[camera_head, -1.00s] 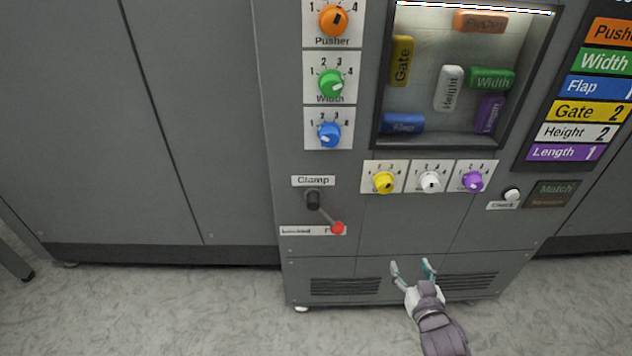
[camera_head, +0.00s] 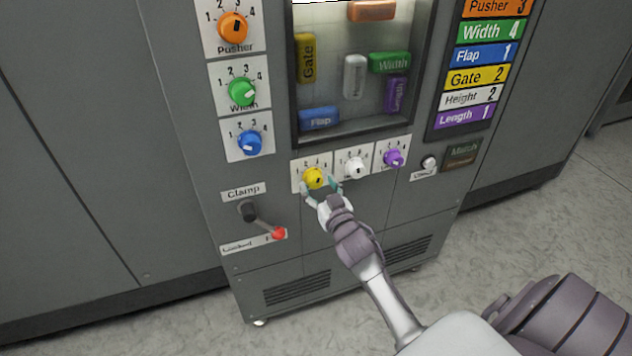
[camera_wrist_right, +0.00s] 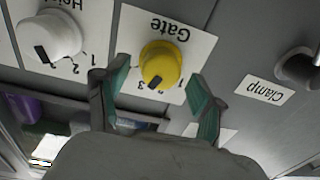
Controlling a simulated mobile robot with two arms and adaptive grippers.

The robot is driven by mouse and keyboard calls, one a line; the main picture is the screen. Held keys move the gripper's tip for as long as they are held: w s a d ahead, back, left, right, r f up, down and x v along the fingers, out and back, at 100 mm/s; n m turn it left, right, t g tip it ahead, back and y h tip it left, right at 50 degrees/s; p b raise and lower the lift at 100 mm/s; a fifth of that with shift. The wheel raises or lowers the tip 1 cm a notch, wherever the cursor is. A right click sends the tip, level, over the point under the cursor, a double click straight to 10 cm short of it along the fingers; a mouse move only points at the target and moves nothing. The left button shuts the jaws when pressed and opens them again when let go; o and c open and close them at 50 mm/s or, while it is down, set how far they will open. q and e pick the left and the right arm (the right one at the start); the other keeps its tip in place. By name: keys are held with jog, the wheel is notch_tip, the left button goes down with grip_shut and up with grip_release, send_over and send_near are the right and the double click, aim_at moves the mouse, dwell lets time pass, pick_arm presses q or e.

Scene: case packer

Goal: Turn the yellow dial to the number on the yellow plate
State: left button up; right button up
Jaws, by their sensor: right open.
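The yellow dial (camera_head: 314,178) sits on a white plate in the lower row of the machine front. It also shows in the right wrist view (camera_wrist_right: 160,62), upside down under the label "Gate", its black pointer mark toward the printed digits. I cannot tell exactly which digit it meets. The yellow plate (camera_head: 476,77) on the panel at upper right reads "Gate 2". My right gripper (camera_head: 320,188) is open in front of the dial; in the right wrist view its fingers (camera_wrist_right: 160,85) stand either side of it, with no clear contact. My left gripper is out of view.
The white dial (camera_head: 355,168) and purple dial (camera_head: 394,158) stand close to the right. Orange, green and blue dials line the upper left. A window (camera_head: 360,130) with coloured blocks is above.

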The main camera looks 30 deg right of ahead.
jog(key=shift+x, duration=0.9)
jog(key=shift+c, duration=0.2)
jog(key=c, duration=1.1)
